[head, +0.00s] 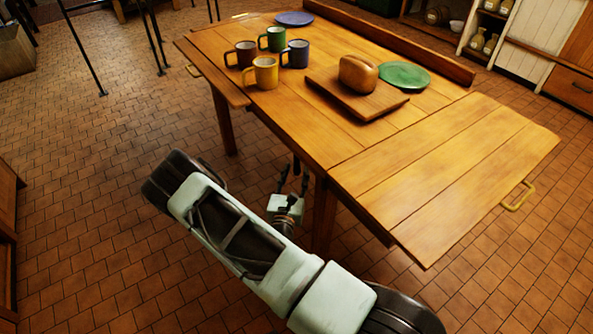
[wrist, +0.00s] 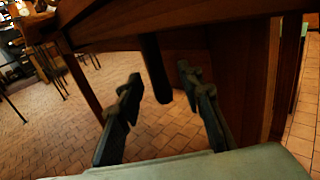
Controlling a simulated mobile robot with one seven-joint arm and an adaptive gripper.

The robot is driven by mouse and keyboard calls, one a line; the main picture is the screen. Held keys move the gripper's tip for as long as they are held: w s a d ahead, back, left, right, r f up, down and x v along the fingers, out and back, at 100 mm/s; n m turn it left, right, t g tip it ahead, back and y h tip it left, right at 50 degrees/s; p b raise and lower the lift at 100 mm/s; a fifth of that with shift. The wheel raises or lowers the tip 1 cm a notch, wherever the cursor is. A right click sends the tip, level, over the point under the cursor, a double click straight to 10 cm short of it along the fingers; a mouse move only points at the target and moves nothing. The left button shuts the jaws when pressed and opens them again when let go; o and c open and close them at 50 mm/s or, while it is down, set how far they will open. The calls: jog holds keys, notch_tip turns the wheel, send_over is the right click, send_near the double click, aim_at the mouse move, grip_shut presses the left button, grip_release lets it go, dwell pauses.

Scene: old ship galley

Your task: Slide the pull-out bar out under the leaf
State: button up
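The wooden table (head: 235,110) has a leaf (head: 450,165) with a yellow handle at its right end; the leaf looks about level with the top. My gripper (head: 293,178) is low beside the table's near edge, close to a table leg. In the wrist view my gripper (wrist: 158,80) is open, its two dark fingers apart. A dark round bar end (wrist: 155,68), likely the pull-out bar, hangs between the fingers under the table edge. I cannot tell if either finger touches it. The rest of the bar is hidden under the table.
On the table stand several mugs (head: 265,72), a board (head: 355,98) with a loaf (head: 358,74), a green plate (head: 404,75) and a blue plate (head: 294,19). A near table leg (head: 324,215) is close to my gripper.

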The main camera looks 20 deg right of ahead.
jog(key=v, duration=1.1)
